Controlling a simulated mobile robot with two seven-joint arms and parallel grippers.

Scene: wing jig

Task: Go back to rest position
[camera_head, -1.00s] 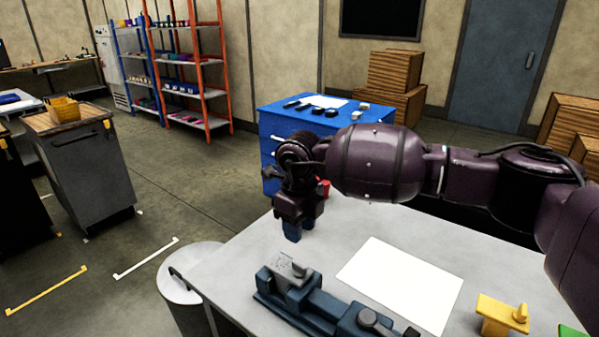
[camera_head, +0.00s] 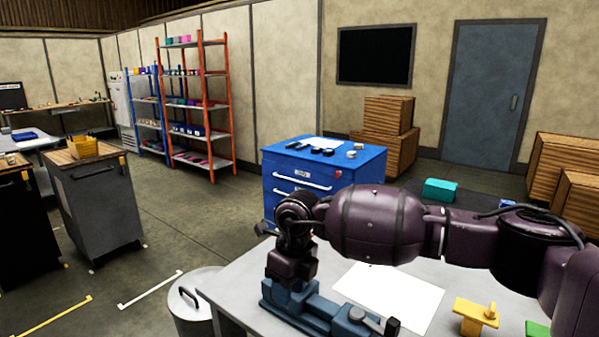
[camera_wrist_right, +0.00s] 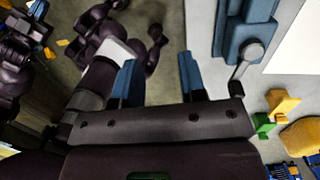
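My right gripper (camera_head: 290,293) hangs down from the purple arm at the left end of the grey work table (camera_head: 245,270). In the head view its blue fingers overlap the left end of the blue jig (camera_head: 325,315), and I cannot tell from there whether they touch. In the right wrist view the two blue fingers of the gripper (camera_wrist_right: 160,78) stand apart with nothing between them. The jig (camera_wrist_right: 245,35) lies to their right there, apart from them. I cannot make out my left gripper in either view.
A white sheet (camera_head: 395,295), a yellow block (camera_head: 475,314) and a green piece (camera_head: 537,328) lie on the table. A bin (camera_head: 195,312) stands at its left. A blue drawer cabinet (camera_head: 335,175) stands behind. The floor to the left has open room.

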